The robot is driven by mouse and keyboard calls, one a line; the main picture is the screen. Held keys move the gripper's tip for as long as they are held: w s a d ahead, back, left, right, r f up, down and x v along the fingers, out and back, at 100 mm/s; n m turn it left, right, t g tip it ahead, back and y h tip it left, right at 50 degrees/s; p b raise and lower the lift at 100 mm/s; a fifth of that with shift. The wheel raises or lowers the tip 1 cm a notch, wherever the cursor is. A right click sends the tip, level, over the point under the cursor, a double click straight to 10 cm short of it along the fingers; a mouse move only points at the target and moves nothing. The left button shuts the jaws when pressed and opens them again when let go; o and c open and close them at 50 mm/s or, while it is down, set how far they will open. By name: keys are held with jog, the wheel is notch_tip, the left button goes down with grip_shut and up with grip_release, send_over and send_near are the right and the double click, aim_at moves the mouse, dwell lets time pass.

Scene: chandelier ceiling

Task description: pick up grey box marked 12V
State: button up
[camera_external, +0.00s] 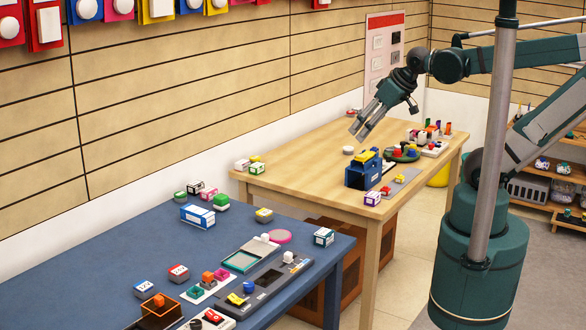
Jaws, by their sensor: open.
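My gripper (366,126) is open and empty. It points down and to the left above the wooden table, near a dark blue box-shaped device (361,172) with a yellow top. The marking 12V cannot be read on any box at this size. Small grey boxes with white labels stand on the blue table: one at the front left (144,288) and one with a red band (178,273) just behind it. A white and dark box (323,237) stands near that table's right edge. My gripper is far from these boxes.
The wooden table (300,150) also holds a purple-and-white box (372,198), small boxes at its left end and several coloured parts on the right. The blue table (130,240) carries a blue-and-white box (197,216) and a dark tray (270,285). Its back left is clear.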

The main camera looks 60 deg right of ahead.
jog(key=w+a+r+m+g+y, duration=0.1)
jog(key=w+a+r+m+g, duration=0.2)
jog(key=w+a, duration=0.8)
jog(key=w+a+r+m, duration=0.3)
jog(key=w+a+m, duration=0.1)
jog(key=w+a, duration=0.7)
jog(key=w+a+f+m+g, duration=0.1)
jog(key=w+a+f+m, duration=0.15)
jog(key=w+a, duration=0.55)
jog(key=m+g+h, duration=0.1)
jog(key=m+g, duration=0.2)
jog(key=m, duration=0.5)
send_over(139, 286)
notch_tip(139, 286, down, 26)
jog(key=shift+w+d+f, duration=0.15)
jog(key=shift+f, duration=0.1)
jog(key=shift+a+f, duration=0.2)
jog(key=shift+f, duration=0.1)
